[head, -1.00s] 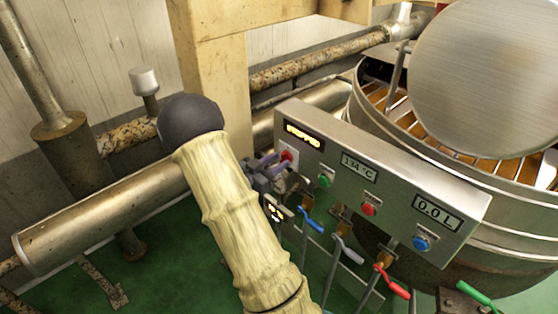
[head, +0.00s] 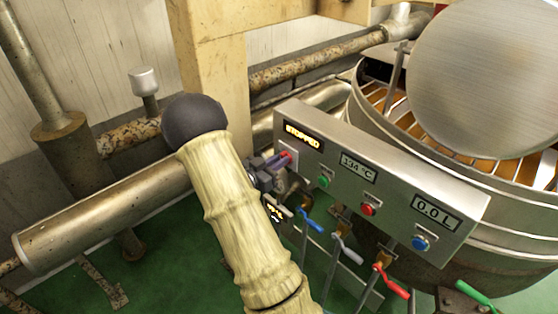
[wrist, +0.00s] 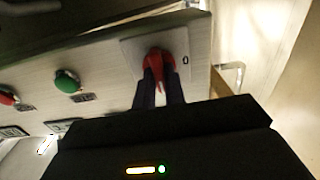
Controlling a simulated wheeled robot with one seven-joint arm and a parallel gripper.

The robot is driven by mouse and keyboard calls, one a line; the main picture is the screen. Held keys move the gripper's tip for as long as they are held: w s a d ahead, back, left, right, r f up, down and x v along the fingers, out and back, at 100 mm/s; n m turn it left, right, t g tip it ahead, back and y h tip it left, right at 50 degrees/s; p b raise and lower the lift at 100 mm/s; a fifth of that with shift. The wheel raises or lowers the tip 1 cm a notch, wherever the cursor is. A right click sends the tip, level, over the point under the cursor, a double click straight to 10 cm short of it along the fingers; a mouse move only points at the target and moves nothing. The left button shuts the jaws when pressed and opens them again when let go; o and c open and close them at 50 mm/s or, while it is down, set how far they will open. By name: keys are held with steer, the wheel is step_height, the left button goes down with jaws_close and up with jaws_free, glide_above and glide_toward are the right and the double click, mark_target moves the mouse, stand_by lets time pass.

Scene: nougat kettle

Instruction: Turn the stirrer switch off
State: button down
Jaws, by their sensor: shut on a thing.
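The red stirrer switch (wrist: 158,65) sits on a pale square plate at the end of the steel control panel (head: 375,175). In the wrist view my gripper (wrist: 160,84) is shut on the switch, with a dark finger on each side of it. In the head view my gripper (head: 281,161) is at the panel's left end, and its fingers mostly hide the switch (head: 291,155). The display (head: 303,136) above the switch reads STOPPED.
A green button (head: 324,181), a red button (head: 369,209) and a blue button (head: 420,243) line the panel. Blue, grey and red valve handles hang below it. The kettle (head: 440,185) stands behind, and a large pipe (head: 100,213) runs at left.

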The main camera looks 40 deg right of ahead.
steer(key=shift+r+n+p, duration=0.15)
steer(key=shift+n+p, duration=0.25)
steer(key=shift+p, duration=0.1)
steer(key=n+p, duration=0.2)
steer(key=p, duration=0.1)
steer(key=shift+w+r+n, duration=0.1)
steer(key=shift+r+n, duration=0.05)
steer(key=shift+n, duration=0.25)
steer(key=shift+w+f+n+p, duration=0.1)
steer(key=shift+f+n+p, duration=0.05)
steer(key=shift+n+p, duration=1.85)
steer(key=shift+w+f+n+p, duration=0.15)
steer(key=shift+n+p, duration=1.15)
steer(key=shift+n, duration=1.35)
steer(key=shift+s+f+n+p, duration=0.1)
steer(key=shift+f+n+p, duration=0.1)
steer(key=shift+n+p, duration=1.8)
steer(key=shift+n+b, duration=0.35)
steer(key=shift+n, duration=0.2)
steer(key=c, duration=1.5)
jaws_free()
steer(key=shift+o, duration=0.2)
steer(key=shift+a, duration=0.1)
